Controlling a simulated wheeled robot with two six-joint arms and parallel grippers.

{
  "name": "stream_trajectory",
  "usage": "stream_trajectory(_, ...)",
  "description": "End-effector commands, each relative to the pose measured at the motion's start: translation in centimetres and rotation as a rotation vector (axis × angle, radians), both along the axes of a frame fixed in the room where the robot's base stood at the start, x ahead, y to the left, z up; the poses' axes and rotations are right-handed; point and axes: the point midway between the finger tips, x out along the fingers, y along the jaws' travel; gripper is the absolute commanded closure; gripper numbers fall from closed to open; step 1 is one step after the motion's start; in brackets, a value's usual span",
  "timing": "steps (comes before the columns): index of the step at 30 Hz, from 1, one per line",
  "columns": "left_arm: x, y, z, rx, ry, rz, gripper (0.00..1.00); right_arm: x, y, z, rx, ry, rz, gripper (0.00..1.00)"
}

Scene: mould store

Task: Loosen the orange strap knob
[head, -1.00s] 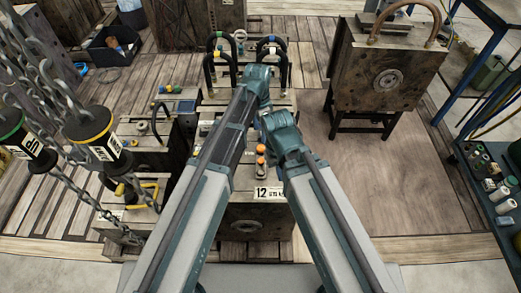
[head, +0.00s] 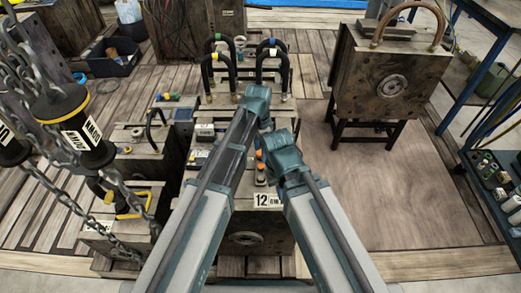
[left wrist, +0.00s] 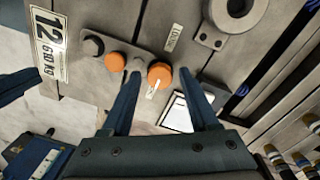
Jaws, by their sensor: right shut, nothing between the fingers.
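Mould 12 (head: 245,262) stands in front of me with its number plate (head: 268,200). Two orange knobs sit on its top, partly hidden by my arms in the head view. The left wrist view shows a smaller orange knob (left wrist: 115,61) and a larger orange knob (left wrist: 160,75) with a white mark, near a label (left wrist: 173,37) that seems to read LOOSE. My left gripper (left wrist: 160,82) is open, its fingers on either side of the larger knob; I cannot tell whether they touch it. My right gripper (head: 283,157) is shut and empty, mostly hidden by its own wrist, close beside the knobs.
Black-handled lifting loops (head: 245,62) stand behind. A large mould (head: 370,75) on a stand is at the right, with clear floor (head: 400,190) in front.

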Motion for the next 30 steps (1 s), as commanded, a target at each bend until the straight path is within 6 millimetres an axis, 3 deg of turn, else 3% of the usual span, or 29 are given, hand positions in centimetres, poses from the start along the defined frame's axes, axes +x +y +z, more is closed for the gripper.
stream_trajectory(1, 0.0, 0.0, 0.0, 0.0, 0.0, 0.0, 0.51, 0.0, 0.0, 0.0, 0.0, 0.0, 0.0, 1.0)
stream_trajectory(9, 0.0, 0.0, 0.0, 0.0, 0.0, 0.0, 0.99, 0.0, 0.0, 0.0, 0.0, 0.0, 0.0, 1.0)
stream_trajectory(20, -0.02, 0.01, -0.01, 0.0, 0.0, 0.033, 1.0, 0.0, 0.0, -0.01, 0.0, 0.0, 0.0, 1.0)
stream_trajectory(30, -0.1, 0.03, -0.01, -0.001, 0.001, 0.266, 1.0, 0.0, 0.0, -0.01, 0.0, 0.0, 0.0, 1.0)
